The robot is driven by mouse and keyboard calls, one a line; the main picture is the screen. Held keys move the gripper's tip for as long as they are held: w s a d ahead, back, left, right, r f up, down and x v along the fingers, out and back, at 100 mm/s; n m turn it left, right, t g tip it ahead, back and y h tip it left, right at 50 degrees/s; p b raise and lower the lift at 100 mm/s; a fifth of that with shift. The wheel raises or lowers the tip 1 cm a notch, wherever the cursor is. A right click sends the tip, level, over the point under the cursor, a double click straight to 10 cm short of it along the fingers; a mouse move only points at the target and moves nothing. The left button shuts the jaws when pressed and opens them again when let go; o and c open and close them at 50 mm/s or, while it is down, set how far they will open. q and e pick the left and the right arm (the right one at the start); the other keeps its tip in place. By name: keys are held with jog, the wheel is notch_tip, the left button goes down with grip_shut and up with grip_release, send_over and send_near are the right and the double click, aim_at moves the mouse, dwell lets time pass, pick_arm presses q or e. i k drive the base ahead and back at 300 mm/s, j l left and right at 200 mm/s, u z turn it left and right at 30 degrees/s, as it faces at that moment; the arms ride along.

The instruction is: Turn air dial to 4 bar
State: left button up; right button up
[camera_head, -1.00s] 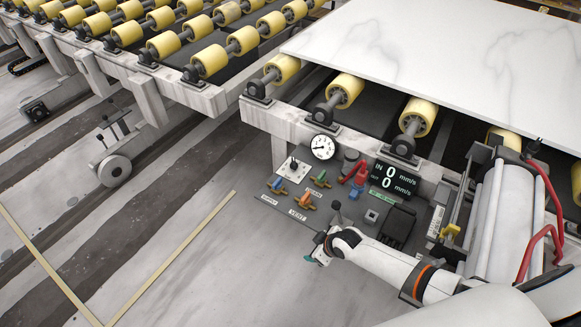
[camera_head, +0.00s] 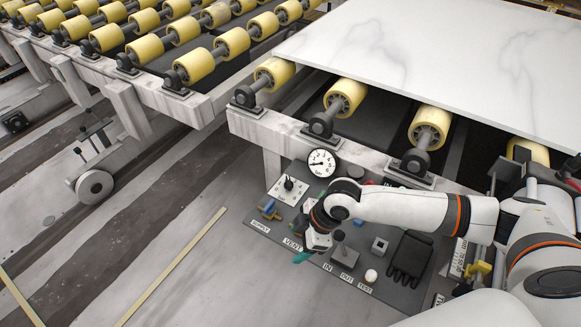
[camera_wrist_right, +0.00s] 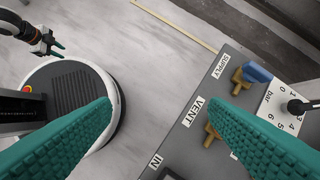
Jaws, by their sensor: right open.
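The air dial (camera_head: 288,188) is a white square plate with a black knob, at the panel's back left corner in the head view. In the right wrist view the dial plate (camera_wrist_right: 282,112) is at the right edge, with "bar" and numbers around the knob; the knob's exact setting is unclear. A round white gauge (camera_head: 322,163) stands behind it. My right gripper (camera_head: 303,257) is over the panel's front edge near the VENT label, short of the dial. Its teal fingers (camera_wrist_right: 150,105) are spread and empty. My left gripper (camera_wrist_right: 55,48) shows small in the wrist view's upper left.
The control panel (camera_head: 262,229) carries blue and brass valves (camera_wrist_right: 256,74) close to the right finger. A black glove (camera_head: 409,258) and a white knob (camera_head: 371,276) are on its right side. Rollers and a stone slab (camera_head: 430,60) lie behind. Floor in front is free.

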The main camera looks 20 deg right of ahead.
aim_at(288, 184)
jog(key=i+l, duration=0.3)
jog(key=i, duration=0.2)
jog(key=i+l, duration=0.3)
jog(key=i, duration=0.15)
